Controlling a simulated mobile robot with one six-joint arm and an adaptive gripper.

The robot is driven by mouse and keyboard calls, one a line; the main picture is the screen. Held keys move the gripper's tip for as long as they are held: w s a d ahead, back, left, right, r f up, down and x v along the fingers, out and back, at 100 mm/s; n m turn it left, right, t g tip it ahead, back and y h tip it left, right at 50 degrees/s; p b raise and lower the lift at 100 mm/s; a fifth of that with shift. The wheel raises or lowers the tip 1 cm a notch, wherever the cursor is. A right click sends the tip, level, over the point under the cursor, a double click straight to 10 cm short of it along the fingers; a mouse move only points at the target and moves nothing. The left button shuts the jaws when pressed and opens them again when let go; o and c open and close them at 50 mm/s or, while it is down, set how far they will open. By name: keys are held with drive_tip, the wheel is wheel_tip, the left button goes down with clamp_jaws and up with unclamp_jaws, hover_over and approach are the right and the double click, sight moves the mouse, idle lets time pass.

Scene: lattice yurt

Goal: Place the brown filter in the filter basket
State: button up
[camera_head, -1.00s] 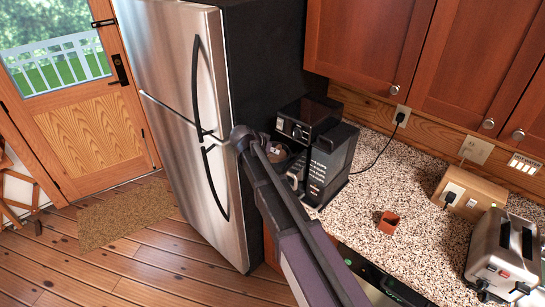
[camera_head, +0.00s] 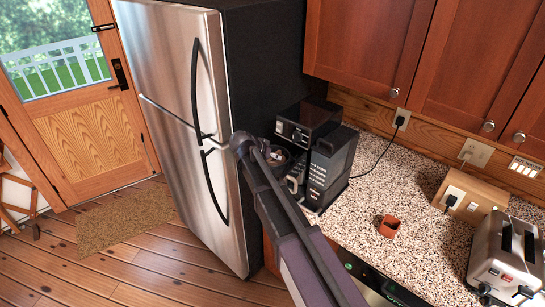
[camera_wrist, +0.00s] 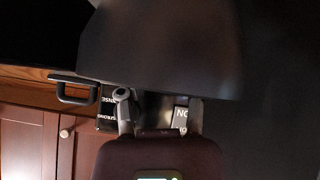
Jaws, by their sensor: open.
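A black coffee maker (camera_head: 325,165) stands on the speckled counter beside the fridge. At its left front, a dark round part that looks like the filter basket (camera_head: 281,158) shows partly behind my arm. Something pale and brownish shows inside or near it; I cannot tell whether it is the brown filter. A small reddish-brown open cup-like piece (camera_head: 389,227) sits alone on the counter. My gripper (camera_wrist: 160,112) is open in the wrist view, below a large dark blurred shape, with printed parts of the coffee maker behind it. My arm hides the gripper in the head view.
A steel fridge (camera_head: 180,120) stands left of the counter (camera_head: 440,215). A toaster (camera_head: 505,250) and a wooden outlet box (camera_head: 468,193) are at the right. A black cord runs behind the coffee maker to the wall. Cabinets (camera_head: 370,45) hang above.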

drive_tip(key=shift+r, duration=0.25)
drive_tip(key=shift+s+a+r+p, duration=0.3)
drive_tip(key=shift+r+p, duration=0.15)
drive_tip(key=shift+p, duration=0.25)
drive_tip(key=p+v, duration=0.7)
drive_tip(key=v, duration=0.3)
drive_tip(key=shift+s+a+r, duration=0.2)
drive_tip(key=shift+s, duration=0.05)
drive_tip(key=shift+d, duration=0.1)
drive_tip(key=s+d+f+n+g+y, duration=0.2)
drive_tip(key=s+d, duration=0.7)
drive_tip(key=d, duration=0.5)
drive_tip(key=s+d+f+n+g+y, duration=0.3)
drive_tip(key=s+d, duration=0.7)
drive_tip(key=d, duration=0.4)
drive_tip(key=shift+s+d+f+g+y, duration=0.3)
drive_tip(key=shift+g+y, duration=0.3)
drive_tip(key=shift+g, duration=0.3)
